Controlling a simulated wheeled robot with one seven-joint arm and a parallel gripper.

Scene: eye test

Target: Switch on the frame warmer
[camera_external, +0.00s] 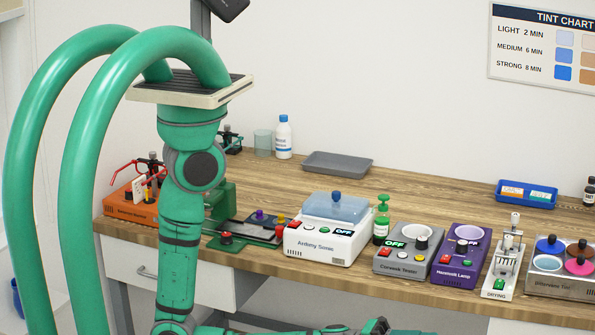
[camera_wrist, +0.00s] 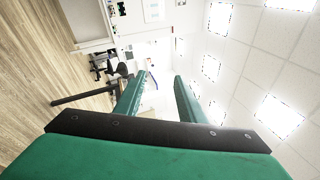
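No label that I can read names a frame warmer, so I cannot tell which unit it is. An orange unit (camera_external: 131,207) with red spectacle frames is at the far left. In the wrist view my gripper (camera_wrist: 158,92) is open and empty, its two green fingers apart, facing the room and ceiling, away from the bench units.
A white sonic cleaner (camera_external: 322,243) with a blue lid and a green pump bottle (camera_external: 382,220) stand left of the grey unit. A drying stand (camera_external: 502,268) and tint pots unit (camera_external: 562,275) are at right. A grey tray (camera_external: 338,163) lies behind.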

